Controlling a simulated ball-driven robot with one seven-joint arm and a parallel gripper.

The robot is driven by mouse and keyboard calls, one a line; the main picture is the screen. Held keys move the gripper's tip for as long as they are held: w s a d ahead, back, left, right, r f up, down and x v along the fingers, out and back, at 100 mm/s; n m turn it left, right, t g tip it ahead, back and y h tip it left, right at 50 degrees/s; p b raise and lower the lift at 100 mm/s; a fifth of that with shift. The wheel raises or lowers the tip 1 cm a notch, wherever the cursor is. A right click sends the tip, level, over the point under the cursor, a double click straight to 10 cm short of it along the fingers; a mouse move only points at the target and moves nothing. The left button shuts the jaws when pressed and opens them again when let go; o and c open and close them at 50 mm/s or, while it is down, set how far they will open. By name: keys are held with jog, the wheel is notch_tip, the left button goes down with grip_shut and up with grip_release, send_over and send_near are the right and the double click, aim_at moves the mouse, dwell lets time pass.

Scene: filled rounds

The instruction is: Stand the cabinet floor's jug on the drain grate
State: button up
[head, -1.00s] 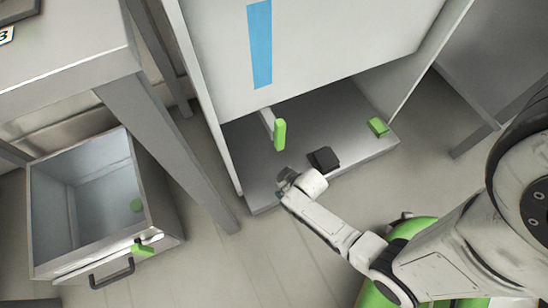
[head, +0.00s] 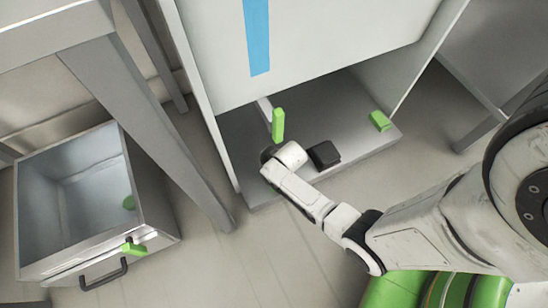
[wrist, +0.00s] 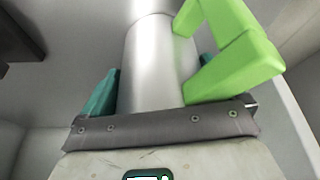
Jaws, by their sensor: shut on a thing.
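The jug (wrist: 157,65) is a silver cylinder with an angular bright green handle on its right in the wrist view. My gripper (wrist: 152,98) is shut on its body, with a teal finger on either side. In the head view its green handle (head: 278,125) seems to show just above my gripper (head: 268,154), inside the open cabinet (head: 228,160). The rest of the jug is mostly hidden there by the front panel and my wrist. I cannot make out a drain grate in either view.
A small black block (head: 324,154) lies right of my gripper on the cabinet floor, and a green block (head: 380,121) is farther right. The white panel (head: 330,40) overhangs the opening. An open drawer (head: 75,205) and a table leg (head: 150,135) stand at left.

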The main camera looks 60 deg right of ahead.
jog(key=shift+f, duration=0.1)
jog(key=o, duration=0.8)
jog(key=shift+c, duration=0.2)
jog(key=p+v, duration=0.7)
jog(key=v, duration=0.5)
